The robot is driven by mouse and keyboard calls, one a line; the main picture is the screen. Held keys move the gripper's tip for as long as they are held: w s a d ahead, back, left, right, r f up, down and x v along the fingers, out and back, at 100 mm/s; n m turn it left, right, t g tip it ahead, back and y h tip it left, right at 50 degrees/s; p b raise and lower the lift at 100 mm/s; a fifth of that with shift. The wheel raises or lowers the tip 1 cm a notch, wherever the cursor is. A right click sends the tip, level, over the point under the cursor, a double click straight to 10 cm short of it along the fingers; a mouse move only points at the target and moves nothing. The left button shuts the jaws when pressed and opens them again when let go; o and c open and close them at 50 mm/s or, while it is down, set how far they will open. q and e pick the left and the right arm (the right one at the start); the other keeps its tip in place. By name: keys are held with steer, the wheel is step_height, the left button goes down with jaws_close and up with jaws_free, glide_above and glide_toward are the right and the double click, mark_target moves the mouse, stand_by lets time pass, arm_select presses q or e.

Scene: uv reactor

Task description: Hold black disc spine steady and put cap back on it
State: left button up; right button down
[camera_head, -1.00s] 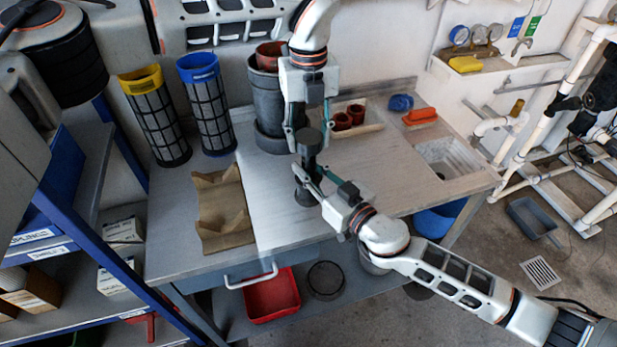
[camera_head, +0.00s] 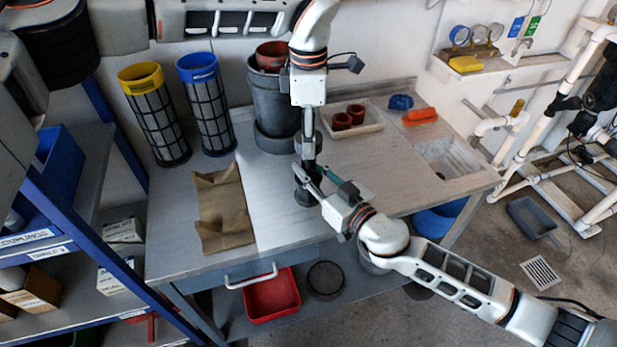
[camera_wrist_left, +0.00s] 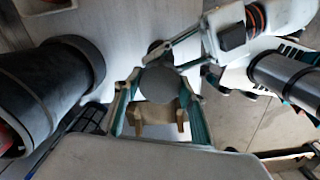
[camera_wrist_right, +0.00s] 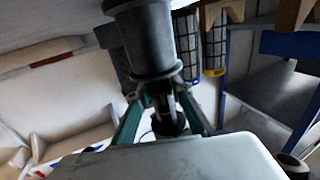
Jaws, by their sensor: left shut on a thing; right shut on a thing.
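My left gripper (camera_head: 308,160) comes down from above and is shut on the cap, a dark grey round disc seen between the fingers in the left wrist view (camera_wrist_left: 160,84). In the head view the cap is mostly hidden by the gripper. My right gripper (camera_head: 316,180) reaches in from the right, shut on the black disc spine (camera_head: 305,197), which stands upright on the bench. In the right wrist view a dark upright piece sits between the right fingers (camera_wrist_right: 165,118). The left gripper is directly above the right one. Whether cap and spine touch cannot be told.
A grey bucket (camera_head: 273,100) stands close behind the grippers. A tray with red-brown cups (camera_head: 366,128) is right of them. A brown folded sheet (camera_head: 222,212) lies left. Yellow-topped (camera_head: 158,125) and blue-topped (camera_head: 208,115) filters stand at the back left. The bench front is clear.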

arm_select(q)
steer(key=shift+m, duration=0.6)
steer(key=o, duration=1.3)
steer(key=shift+r, duration=0.1)
step_height(320, 180, up, 12)
steer(key=shift+f, duration=0.1)
arm_select(e)
steer(key=c, duration=1.7)
jaws_free()
